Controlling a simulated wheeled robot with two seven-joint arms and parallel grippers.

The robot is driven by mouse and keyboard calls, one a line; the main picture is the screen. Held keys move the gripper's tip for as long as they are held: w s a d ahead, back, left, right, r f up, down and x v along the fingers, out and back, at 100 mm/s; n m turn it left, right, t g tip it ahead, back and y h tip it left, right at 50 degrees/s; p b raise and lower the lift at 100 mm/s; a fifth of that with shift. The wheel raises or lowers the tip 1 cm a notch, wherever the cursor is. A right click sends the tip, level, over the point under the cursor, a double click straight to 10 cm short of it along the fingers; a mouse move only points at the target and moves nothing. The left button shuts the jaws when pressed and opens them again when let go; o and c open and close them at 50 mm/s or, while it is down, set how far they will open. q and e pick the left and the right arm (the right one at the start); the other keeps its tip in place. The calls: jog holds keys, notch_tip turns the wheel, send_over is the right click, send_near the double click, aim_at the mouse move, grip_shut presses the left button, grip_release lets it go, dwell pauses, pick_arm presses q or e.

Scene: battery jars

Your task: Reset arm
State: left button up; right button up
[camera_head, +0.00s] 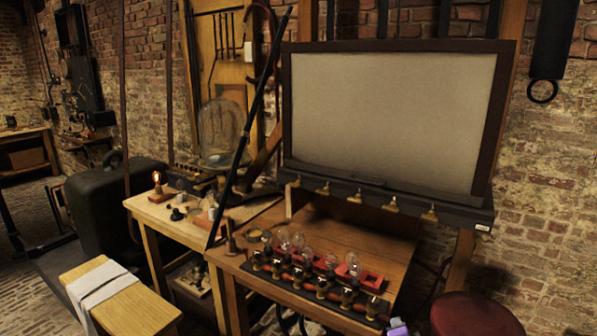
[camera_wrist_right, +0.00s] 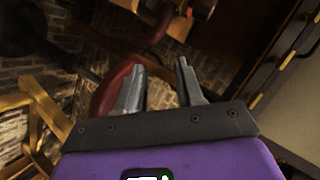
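My right gripper (camera_wrist_right: 160,66) shows in the right wrist view with its two grey fingers apart and nothing between them. A purple part of my right arm peeks in at the bottom edge of the head view, right of the jar row; the fingers cannot be made out there. My left gripper is not in either view. Several small glass battery jars (camera_head: 352,262) stand in a row on the wooden desk (camera_head: 350,235), by a black rack (camera_head: 320,290) with brass fittings and red blocks (camera_head: 372,281).
A framed grey board (camera_head: 390,115) stands behind the desk. A round red stool (camera_head: 472,315) is at the lower right and shows in the wrist view (camera_wrist_right: 113,88). A side table (camera_head: 150,210) holds a lit bulb (camera_head: 157,181). A wooden bench (camera_head: 135,310) is at lower left.

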jog(key=s+a+f+n+g+y+p, duration=0.1)
jog(key=s+a+f+n+g+y, duration=0.25)
jog(key=s+f, duration=0.5)
jog(key=s+a+f+n+g+y+p, duration=0.1)
jog(key=s+a+f+n+g, duration=0.25)
jog(key=s+a+f, duration=0.55)
jog(key=s+a+f+n+g+y+p, duration=0.2)
jog(key=s+f, duration=0.6)
jog(key=s, duration=0.6)
jog(key=a+n+g+y, duration=0.1)
jog(key=a+n+g, duration=0.1)
jog(key=n+g, duration=0.1)
jog(key=shift+a+n, duration=0.2)
jog(key=shift+n, duration=0.1)
jog(key=shift+s, duration=0.1)
